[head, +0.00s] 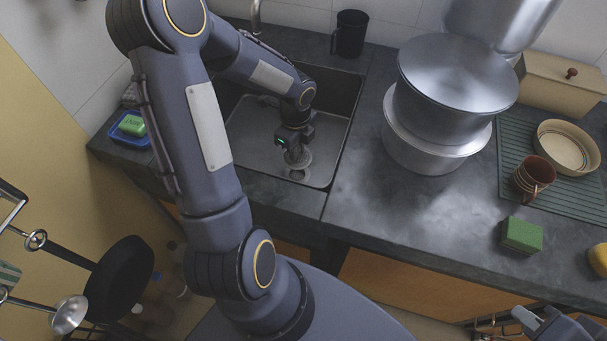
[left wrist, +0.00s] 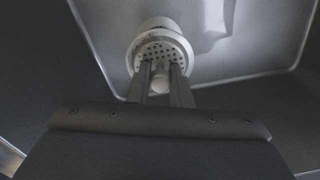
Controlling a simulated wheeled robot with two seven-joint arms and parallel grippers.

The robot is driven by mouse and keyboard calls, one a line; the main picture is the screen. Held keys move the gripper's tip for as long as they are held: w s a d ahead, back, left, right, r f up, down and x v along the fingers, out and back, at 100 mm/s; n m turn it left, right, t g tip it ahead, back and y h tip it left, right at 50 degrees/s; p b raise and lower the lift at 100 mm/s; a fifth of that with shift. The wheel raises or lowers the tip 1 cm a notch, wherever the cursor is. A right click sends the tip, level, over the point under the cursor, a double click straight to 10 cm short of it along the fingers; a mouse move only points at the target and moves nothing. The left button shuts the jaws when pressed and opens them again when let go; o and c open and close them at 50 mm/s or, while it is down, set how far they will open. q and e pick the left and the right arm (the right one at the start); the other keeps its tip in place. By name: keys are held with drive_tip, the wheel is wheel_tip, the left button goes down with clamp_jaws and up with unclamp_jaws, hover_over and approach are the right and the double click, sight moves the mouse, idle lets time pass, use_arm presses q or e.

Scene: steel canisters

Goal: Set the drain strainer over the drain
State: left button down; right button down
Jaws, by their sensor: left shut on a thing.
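The drain strainer (left wrist: 160,52) is a round metal disc with holes and a central knob. My left gripper (left wrist: 161,84) is shut on its knob. In the head view, my left gripper (head: 296,146) points down into the sink, with the strainer (head: 302,160) under its fingers. The drain (head: 297,175) is a round fitting in the sink floor just below the strainer; its pale ring (left wrist: 152,24) shows partly behind the strainer in the left wrist view. I cannot tell whether strainer and drain touch. My right gripper (head: 540,322) is partly visible at the bottom right, away from the sink.
The sink (head: 335,150) has raised walls around my left gripper. A black mug (head: 350,34) stands behind it. Large steel pots (head: 435,150) stand to its right. A green sponge (head: 522,235), a brown mug (head: 532,177) and a bowl (head: 566,147) are further right. The front counter is mostly clear.

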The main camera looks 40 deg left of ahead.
use_arm(q)
wheel_tip(320, 180, down, 8)
drive_tip(key=shift+f+b, duration=0.1)
drive_tip(key=shift+b, duration=0.55)
drive_tip(key=shift+f, duration=0.1)
drive_tip(key=c, duration=1.8)
unclamp_jaws()
drive_tip(key=shift+f, duration=0.1)
drive_tip(key=o, duration=0.5)
